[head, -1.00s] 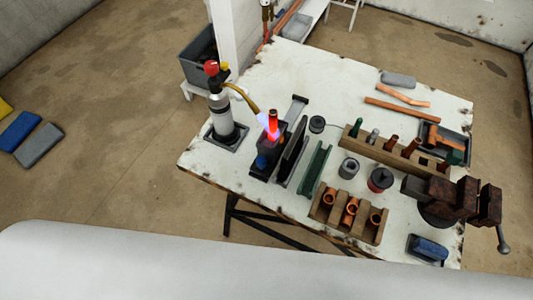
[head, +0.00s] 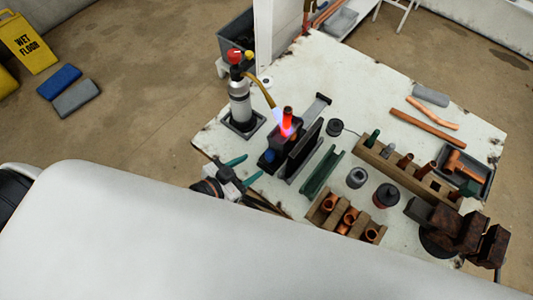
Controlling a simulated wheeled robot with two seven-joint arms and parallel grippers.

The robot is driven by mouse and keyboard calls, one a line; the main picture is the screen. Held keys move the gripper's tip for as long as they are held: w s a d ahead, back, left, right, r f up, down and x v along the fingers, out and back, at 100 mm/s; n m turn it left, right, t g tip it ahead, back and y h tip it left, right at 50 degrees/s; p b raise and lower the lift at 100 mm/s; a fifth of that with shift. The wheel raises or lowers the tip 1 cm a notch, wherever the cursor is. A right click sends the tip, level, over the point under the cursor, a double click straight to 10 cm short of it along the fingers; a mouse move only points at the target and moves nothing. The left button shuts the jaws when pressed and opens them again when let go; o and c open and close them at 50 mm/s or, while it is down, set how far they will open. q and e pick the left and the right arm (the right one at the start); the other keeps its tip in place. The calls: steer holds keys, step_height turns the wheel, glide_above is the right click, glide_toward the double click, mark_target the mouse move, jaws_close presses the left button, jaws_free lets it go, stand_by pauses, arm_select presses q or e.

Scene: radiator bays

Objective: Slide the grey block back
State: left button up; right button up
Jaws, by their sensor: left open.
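A dark grey block (head: 281,139) stands on the bench near the left edge. An upright copper pipe (head: 287,117) rises from it, glowing red in a blue-violet flame. A dark upright plate (head: 304,146) stands just right of the block, and a grey bar (head: 317,106) extends behind it. A lighter grey block (head: 431,95) lies flat near the back edge. My left gripper (head: 249,168) is open and empty, its teal fingers at the bench's left front edge, just left of the dark block and apart from it. My right gripper is out of view.
A torch (head: 241,100) stands left of the flame, its nozzle towards the pipe. Right of the plate are a green channel (head: 323,171), wooden racks (head: 345,217), cans and a rusty vise (head: 465,232). The bench top (head: 350,75) is clear at the back.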

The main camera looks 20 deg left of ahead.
mark_target(266, 157)
arm_select(q)
steer(key=x, duration=0.7)
steer(key=shift+w+d+f+p, duration=0.1)
steer(key=shift+w+d+p, duration=0.1)
steer(key=shift+p, duration=0.2)
jaws_close()
